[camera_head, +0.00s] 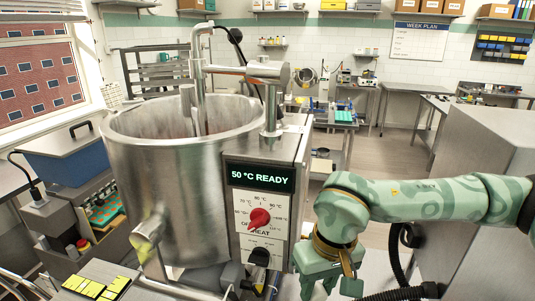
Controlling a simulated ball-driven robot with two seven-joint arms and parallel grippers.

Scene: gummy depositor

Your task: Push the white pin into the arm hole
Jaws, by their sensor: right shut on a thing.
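A steel mixing arm (262,72) with an orange-red section reaches over the large pot from a post (270,112) on top of the machine. I cannot make out the arm hole. I see no white pin. My right gripper (328,282) is low, just right of the machine's front panel, pointing down and well below the mixing arm. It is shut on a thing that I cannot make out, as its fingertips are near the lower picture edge. My left gripper is not in view.
The open steel pot (185,190) and its control box (262,205), reading "50 °C READY" above a red knob (259,218), fill the middle. A grey metal cabinet (485,150) stands at right. A black hose (400,293) runs below my right arm. Open floor lies behind.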

